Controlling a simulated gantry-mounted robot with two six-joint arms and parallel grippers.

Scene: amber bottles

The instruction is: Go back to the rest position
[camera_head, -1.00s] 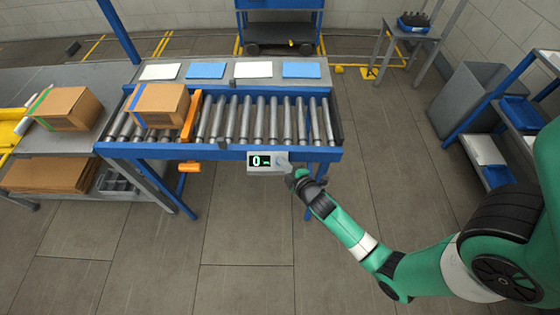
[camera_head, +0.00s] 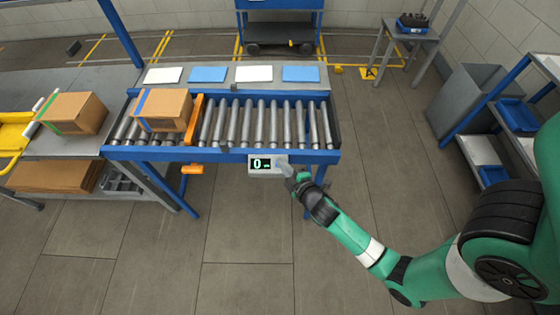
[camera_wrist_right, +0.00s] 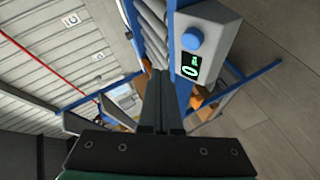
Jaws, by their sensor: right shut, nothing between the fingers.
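My right gripper (camera_head: 291,174) is beside the right end of a small grey control box (camera_head: 255,172) on the front rail of the roller conveyor (camera_head: 215,156). The box has a lit display showing 0. In the right wrist view my gripper fingers (camera_wrist_right: 161,78) are shut together with nothing between them. The control box (camera_wrist_right: 216,25) with a round blue button (camera_wrist_right: 192,38) is to their right in that view, apart from the fingertips in the picture. The exact gap is hard to judge. My left gripper is not in view.
A cardboard box with a blue stripe (camera_head: 162,112) sits on the conveyor's left end, beside an orange bar (camera_head: 194,120). Another carton (camera_head: 75,114) is on the grey table at left. White and blue sheets lie behind the rollers. A shelf (camera_head: 478,118) stands at right. The floor in front is clear.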

